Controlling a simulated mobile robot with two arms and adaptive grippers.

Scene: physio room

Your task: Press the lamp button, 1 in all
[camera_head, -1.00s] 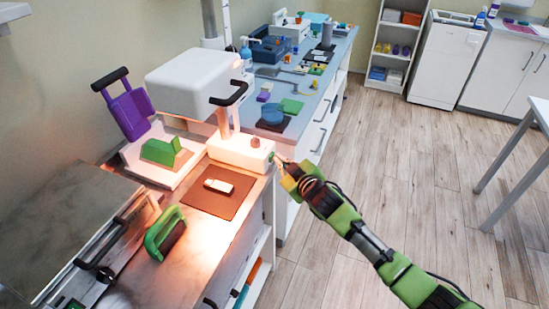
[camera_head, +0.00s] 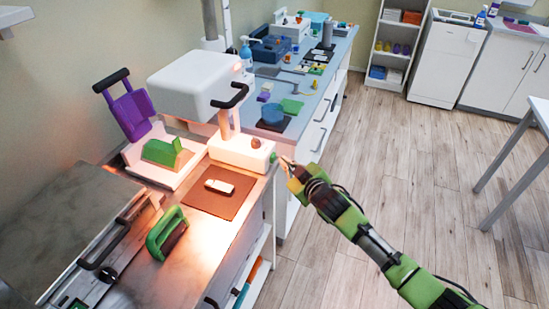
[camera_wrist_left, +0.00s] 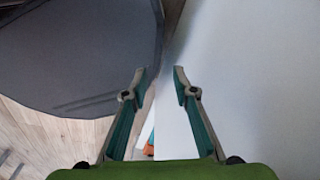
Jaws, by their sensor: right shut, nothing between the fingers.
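The lamp has a white box-shaped head (camera_head: 200,82) with a black handle, over a white base (camera_head: 236,153). A small green button (camera_head: 273,157) sits on the right end of the base, and a brown knob (camera_head: 256,142) is on its top. Warm light falls on the counter under the head. My right gripper (camera_head: 285,161) is shut and empty, just right of the green button, with a small gap apparent. My left gripper (camera_wrist_left: 160,72) shows only in the left wrist view, open with nothing between its fingers.
A brown mat (camera_head: 208,205) with a white device (camera_head: 219,186) lies before the lamp. A green-handled tool (camera_head: 164,236) and a purple-and-white stand (camera_head: 130,110) are to the left. A blue-topped bench (camera_head: 300,108) runs behind.

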